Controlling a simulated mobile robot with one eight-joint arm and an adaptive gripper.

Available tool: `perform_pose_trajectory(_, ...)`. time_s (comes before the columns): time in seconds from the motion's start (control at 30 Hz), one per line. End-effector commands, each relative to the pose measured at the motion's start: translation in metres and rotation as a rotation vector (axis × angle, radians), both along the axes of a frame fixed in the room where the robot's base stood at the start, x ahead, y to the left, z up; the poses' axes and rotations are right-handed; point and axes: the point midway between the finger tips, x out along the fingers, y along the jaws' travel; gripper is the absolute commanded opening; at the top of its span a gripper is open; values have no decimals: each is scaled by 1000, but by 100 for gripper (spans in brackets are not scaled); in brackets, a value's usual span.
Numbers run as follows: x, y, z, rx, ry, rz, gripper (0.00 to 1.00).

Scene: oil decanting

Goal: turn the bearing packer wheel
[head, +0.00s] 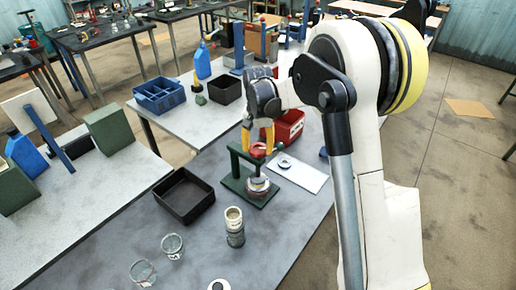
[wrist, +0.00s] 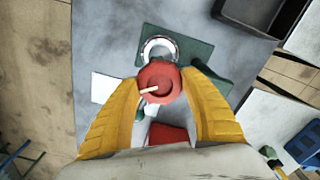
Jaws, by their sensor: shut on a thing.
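The bearing packer is a green frame (head: 234,171) on the grey table, with a round metal and white bearing part (head: 259,184) low on its base. Its red wheel (head: 258,150) sits at the top of the frame. In the wrist view the red wheel (wrist: 159,83) has a pale handle or pointer across it. My gripper (head: 258,130) is above the packer, its yellow fingers coming down at the wheel. In the wrist view the fingers of my gripper (wrist: 160,78) stand on both sides of the wheel and are shut on it.
A black tray (head: 184,196) lies left of the packer. A cream-topped can (head: 235,226) and glass jars (head: 172,245) stand in front. A white sheet (head: 306,178) with a ring lies right, with a red bin (head: 288,125) behind. Bare tabletop shows at front.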

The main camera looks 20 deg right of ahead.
Motion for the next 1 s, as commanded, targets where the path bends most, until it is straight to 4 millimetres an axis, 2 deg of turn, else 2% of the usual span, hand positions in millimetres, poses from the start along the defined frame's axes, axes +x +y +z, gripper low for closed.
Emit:
perform_pose_trajectory(0.8, 0, 0, 0, 0, 0, -9, 22)
perform_pose_trajectory(0.83, 0, 0, 0, 0, 0, -9, 55)
perform_pose_trajectory(0.9, 0, 0, 0, 0, 0, -9, 76)
perform_pose_trajectory(1.0, 0, 0, 0, 0, 0, -9, 76)
